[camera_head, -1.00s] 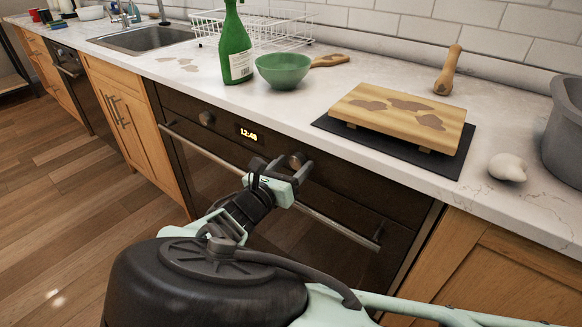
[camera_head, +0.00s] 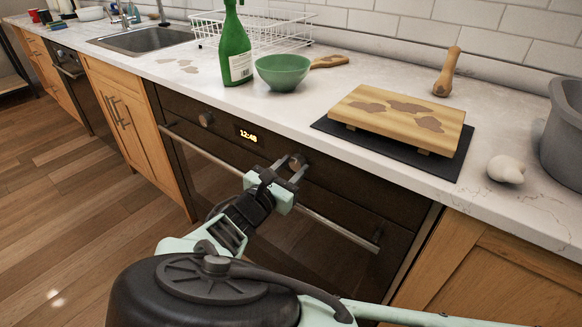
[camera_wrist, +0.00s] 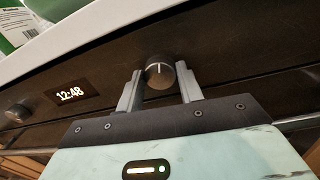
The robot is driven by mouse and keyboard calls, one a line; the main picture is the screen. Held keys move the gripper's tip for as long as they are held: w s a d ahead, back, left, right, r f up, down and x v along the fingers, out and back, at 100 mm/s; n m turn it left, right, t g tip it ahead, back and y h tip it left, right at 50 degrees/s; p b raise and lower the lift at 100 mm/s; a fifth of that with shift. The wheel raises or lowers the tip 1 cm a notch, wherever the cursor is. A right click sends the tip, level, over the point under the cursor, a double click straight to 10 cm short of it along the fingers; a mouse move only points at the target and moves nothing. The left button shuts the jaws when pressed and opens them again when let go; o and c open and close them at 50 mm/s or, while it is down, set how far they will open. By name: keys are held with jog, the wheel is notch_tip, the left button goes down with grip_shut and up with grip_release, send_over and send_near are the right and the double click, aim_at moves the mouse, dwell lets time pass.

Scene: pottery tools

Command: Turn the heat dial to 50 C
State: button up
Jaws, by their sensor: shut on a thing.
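The right dial (camera_head: 297,162) on the dark oven front is a dark round knob. In the wrist view the dial (camera_wrist: 160,73) has a white line on its face pointing about straight up in the picture. My gripper (camera_head: 290,168) is at this dial, with one finger on either side of it. In the wrist view my gripper (camera_wrist: 160,80) is shut on the dial. No temperature marks can be read around it.
A left dial (camera_head: 206,119) and a clock display (camera_head: 246,134) reading 12:48 are on the same panel. The oven handle (camera_head: 340,228) runs below my gripper. The counter above holds a green bottle (camera_head: 235,50), a green bowl (camera_head: 283,72) and a wooden board (camera_head: 400,118).

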jog(key=m, duration=0.3)
jog(key=shift+f+m, duration=0.1)
jog(key=shift+m, duration=0.3)
jog(key=shift+s+m+h+b, duration=0.1)
jog(key=shift+m+h+b, duration=0.3)
jog(key=shift+m, duration=1.7)
jog(key=o, duration=1)
